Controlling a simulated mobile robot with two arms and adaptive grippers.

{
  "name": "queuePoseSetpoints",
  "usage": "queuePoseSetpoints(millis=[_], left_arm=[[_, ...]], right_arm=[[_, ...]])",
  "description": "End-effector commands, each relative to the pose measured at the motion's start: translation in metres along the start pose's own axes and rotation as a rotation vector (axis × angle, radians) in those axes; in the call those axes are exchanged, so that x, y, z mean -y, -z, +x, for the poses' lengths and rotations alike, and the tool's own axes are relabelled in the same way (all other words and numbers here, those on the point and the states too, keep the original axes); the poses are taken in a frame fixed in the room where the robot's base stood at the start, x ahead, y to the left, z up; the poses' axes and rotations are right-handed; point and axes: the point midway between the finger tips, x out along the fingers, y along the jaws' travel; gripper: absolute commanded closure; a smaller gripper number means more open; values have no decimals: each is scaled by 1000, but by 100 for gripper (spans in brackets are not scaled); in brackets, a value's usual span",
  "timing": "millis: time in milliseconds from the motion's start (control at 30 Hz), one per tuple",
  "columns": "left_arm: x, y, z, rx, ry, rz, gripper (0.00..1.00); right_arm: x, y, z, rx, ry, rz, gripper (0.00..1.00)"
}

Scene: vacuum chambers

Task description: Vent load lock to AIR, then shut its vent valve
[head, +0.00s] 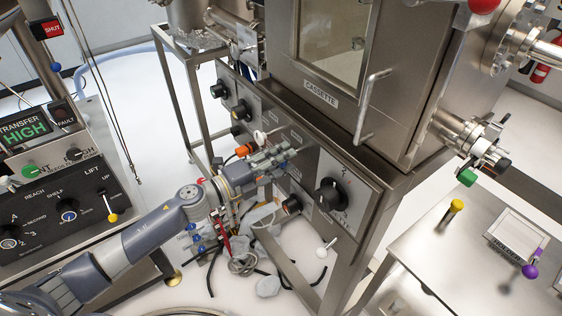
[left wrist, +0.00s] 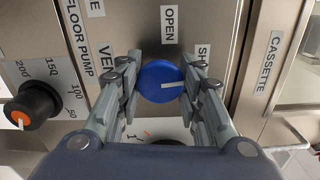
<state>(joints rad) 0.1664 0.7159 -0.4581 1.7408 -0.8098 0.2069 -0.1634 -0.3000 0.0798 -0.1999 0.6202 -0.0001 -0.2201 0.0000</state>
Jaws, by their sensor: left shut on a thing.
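My left gripper (head: 284,155) reaches the front control panel of the steel chamber labelled CASSETTE (head: 321,94). In the left wrist view, its two fingers (left wrist: 162,88) are closed on opposite sides of a round blue knob (left wrist: 158,76). The knob has a white pointer line, which points right in that view. An OPEN label (left wrist: 169,25) stands above the knob, and a partly covered label starting SH (left wrist: 203,52) is at its upper right. A partly covered label starting VE (left wrist: 105,58) is at its left. In the head view, the gripper hides the knob. My right gripper is not in view.
A black rotary knob (head: 333,195) is right of my gripper, with a white ball-ended lever (head: 325,249) below. A black knob with an orange cap (left wrist: 35,102) stands left in the wrist view. A TRANSFER HIGH console (head: 24,131) is left; a steel table (head: 430,250) is right.

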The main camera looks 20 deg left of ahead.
Motion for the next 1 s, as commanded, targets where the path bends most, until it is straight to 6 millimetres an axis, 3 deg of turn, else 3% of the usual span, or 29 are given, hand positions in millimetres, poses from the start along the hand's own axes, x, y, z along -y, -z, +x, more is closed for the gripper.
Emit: queuePoseSetpoints(millis=[300, 800, 833, 900, 1000], left_arm=[[-1, 1, 0, -2, -1, 104, 89], [-1, 1, 0, -2, -2, 121, 89], [-1, 1, 0, -2, -2, 120, 61], [-1, 1, 0, -2, -2, 120, 45], [-1, 1, 0, -1, -1, 119, 44]], right_arm=[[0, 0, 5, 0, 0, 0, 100], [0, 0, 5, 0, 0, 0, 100], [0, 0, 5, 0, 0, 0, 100], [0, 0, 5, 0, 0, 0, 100], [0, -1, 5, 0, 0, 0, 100]])
